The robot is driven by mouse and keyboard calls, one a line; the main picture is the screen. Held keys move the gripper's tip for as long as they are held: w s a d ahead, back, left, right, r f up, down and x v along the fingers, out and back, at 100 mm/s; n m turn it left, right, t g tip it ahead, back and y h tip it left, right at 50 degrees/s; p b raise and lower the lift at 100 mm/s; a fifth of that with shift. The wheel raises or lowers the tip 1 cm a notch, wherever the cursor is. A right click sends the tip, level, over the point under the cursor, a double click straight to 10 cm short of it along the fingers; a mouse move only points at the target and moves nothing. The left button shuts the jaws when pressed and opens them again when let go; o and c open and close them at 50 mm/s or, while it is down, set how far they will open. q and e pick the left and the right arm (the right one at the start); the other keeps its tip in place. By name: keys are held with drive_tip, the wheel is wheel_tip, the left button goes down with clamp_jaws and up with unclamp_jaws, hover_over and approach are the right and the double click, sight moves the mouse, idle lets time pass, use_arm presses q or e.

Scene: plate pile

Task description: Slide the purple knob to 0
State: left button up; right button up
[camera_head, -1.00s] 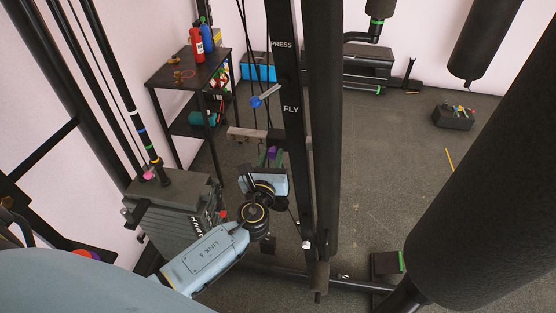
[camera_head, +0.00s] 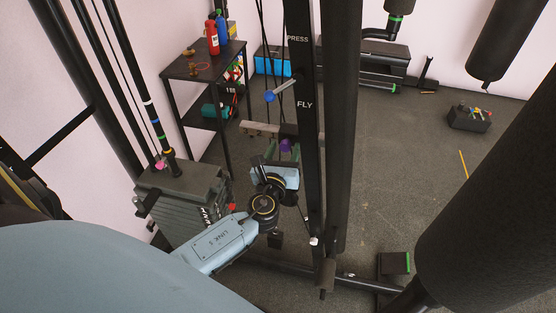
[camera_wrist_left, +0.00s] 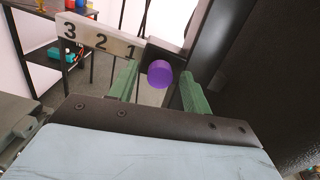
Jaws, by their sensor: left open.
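The purple knob (camera_wrist_left: 160,73) shows in the left wrist view between the two green fingers of my left gripper (camera_wrist_left: 158,92). The fingers are open, one on each side of the knob, with visible gaps. The knob sits at the right end of a pale bar (camera_wrist_left: 100,38) marked 3, 2 and 1 from left to right; no 0 is visible. In the head view the knob (camera_head: 286,145) is small, just beyond my left gripper (camera_head: 284,152) and beside the black upright. My right gripper is not in view.
A black upright post (camera_head: 305,110) marked PRESS and FLY stands close to the right of the knob. A grey weight stack (camera_head: 185,205) is at left. A black shelf table (camera_head: 200,65) with bottles stands behind. Open floor (camera_head: 390,180) lies to the right.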

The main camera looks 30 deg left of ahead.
use_arm(q)
drive_tip(key=b+v, duration=0.1)
drive_tip(key=v, duration=1.1)
drive_tip(key=shift+s, duration=0.2)
drive_tip(key=shift+d, duration=0.1)
drive_tip(key=s+f+n+g+h+b, duration=0.1)
drive_tip(key=s+f+n+g, duration=0.2)
drive_tip(key=f, duration=0.7)
drive_tip(key=s+f+n+g+h+b, duration=0.1)
drive_tip(key=s+f+n+g, duration=0.15)
drive_tip(key=f, duration=0.75)
drive_tip(key=s+f+n+g+h+b, duration=0.1)
drive_tip(key=s+f+n+g+b, duration=0.2)
drive_tip(key=f, duration=0.8)
drive_tip(key=s+f+n+g+h+b, duration=0.1)
drive_tip(key=s+f+n+g, duration=0.2)
drive_tip(key=s+f+n, duration=0.6)
drive_tip(key=s+f+n+g+h+b, duration=0.1)
drive_tip(key=s+f+n+g, duration=0.3)
drive_tip(key=s+f+n, duration=0.6)
drive_tip(key=s+f, duration=0.2)
drive_tip(key=s, duration=0.5)
drive_tip(key=shift+s+d+f+h, duration=0.2)
drive_tip(key=shift+s+d+h, duration=0.1)
drive_tip(key=shift+h, duration=0.1)
drive_tip(key=shift+n+g, duration=0.25)
